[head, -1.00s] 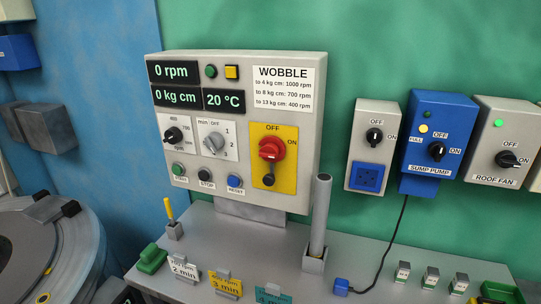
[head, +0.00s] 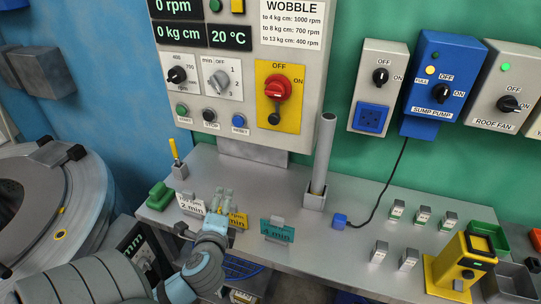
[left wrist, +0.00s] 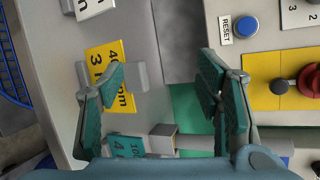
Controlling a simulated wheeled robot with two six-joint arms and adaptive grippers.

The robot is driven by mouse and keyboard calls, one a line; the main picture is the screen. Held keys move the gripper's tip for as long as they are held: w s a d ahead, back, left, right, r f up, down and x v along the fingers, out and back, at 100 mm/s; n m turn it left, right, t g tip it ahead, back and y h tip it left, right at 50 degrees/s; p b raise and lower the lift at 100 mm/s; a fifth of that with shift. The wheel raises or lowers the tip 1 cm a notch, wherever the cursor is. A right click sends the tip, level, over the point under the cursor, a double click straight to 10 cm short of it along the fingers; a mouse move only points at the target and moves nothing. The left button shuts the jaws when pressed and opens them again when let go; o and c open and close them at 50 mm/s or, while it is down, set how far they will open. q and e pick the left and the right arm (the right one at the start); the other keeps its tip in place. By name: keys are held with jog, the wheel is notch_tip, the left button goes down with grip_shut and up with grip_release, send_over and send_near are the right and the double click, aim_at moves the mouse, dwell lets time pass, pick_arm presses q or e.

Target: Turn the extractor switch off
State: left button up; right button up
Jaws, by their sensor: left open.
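No label reading "extractor" is legible. A grey control panel (head: 240,136) on the bench has a red rotary switch (head: 278,88) on a yellow plate (head: 292,124), with OFF above and ON to its right. I cannot tell exactly where its handle points. The red switch shows partly at the right edge of the left wrist view (left wrist: 312,80). My left gripper (head: 223,196) is open and empty, in front of and below the panel, near the small cards on the bench. Its two teal-padded fingers (left wrist: 162,66) are apart. My right gripper is out of view.
A grey upright tube (head: 323,155) stands on the bench right of the panel. Cards, including a yellow one (left wrist: 108,68) and a teal one (head: 279,231), stand by my left gripper. Sump pump (head: 437,75) and roof fan (head: 508,85) boxes hang on the right wall. A drum machine (head: 75,195) is at left.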

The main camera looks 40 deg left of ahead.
pick_arm(q)
jog(key=w+a+r+m+t+y, duration=0.1)
jog(key=w+a+r+m+t, duration=0.1)
jog(key=w+r+m+t, duration=0.35)
jog(key=m+t+h, duration=0.5)
jog(key=m, duration=1.3)
send_near(273, 95)
jog(key=shift+t, duration=0.25)
jog(key=x, duration=0.3)
jog(key=f+p+x, duration=0.1)
jog(key=x, duration=0.2)
jog(key=p+x, duration=0.1)
jog(key=x, duration=0.3)
jog(key=shift+w+a+f, duration=0.2)
jog(key=shift+a, duration=0.05)
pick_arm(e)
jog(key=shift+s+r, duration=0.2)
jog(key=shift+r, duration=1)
pick_arm(q)
jog(key=shift+s, duration=0.1)
jog(key=shift+d+r, duration=0.1)
jog(key=c, duration=1.1)
jog(key=shift+c, duration=0.3)
